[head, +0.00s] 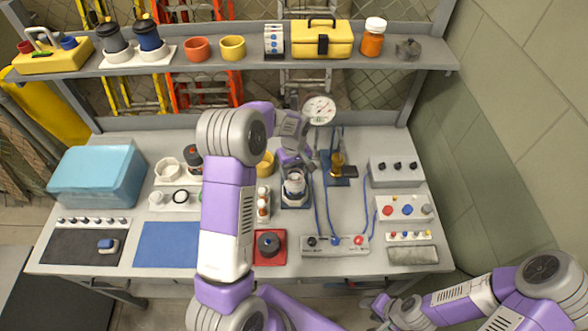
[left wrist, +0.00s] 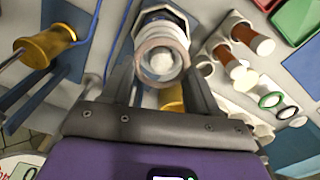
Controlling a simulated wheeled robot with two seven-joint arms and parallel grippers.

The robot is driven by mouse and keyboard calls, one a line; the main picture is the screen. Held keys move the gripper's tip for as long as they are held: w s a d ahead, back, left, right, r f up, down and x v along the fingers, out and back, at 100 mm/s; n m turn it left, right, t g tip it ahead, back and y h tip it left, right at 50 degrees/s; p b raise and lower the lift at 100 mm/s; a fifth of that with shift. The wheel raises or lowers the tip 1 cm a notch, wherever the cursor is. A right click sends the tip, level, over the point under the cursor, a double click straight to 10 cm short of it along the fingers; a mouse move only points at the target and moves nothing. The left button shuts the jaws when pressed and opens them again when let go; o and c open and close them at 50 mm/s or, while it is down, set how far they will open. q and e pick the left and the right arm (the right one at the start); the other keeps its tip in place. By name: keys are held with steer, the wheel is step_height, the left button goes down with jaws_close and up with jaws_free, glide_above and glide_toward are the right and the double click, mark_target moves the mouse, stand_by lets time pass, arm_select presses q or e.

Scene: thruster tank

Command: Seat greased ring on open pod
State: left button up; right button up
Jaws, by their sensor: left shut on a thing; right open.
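The open pod (head: 294,186) is a pale upright cylinder in a grey-blue holder (head: 296,201) at the bench's middle. In the left wrist view, a pale round piece (left wrist: 162,66) with a wide open mouth and a white centre sits between the fingers. My left gripper (head: 291,164) is shut on this piece, at the pod's top. I cannot tell whether it is a separate ring or the pod's rim. My right gripper (head: 382,307) is open and empty, in front of the bench.
A brass cylinder on a stand (head: 337,166) and a dial gauge (head: 319,110) are close by. Blue cables run to a front strip (head: 335,246). Brown-and-white bottles (head: 263,206) stand left of the pod. The blue mat (head: 167,245) is clear.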

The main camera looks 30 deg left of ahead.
arm_select(q)
steer(key=shift+f+b, duration=0.6)
steer(key=shift+f, duration=0.25)
stand_by(0.4)
stand_by(0.3)
steer(key=o, duration=1.1)
step_height(320, 180, up, 8)
steer(key=shift+f, duration=0.15)
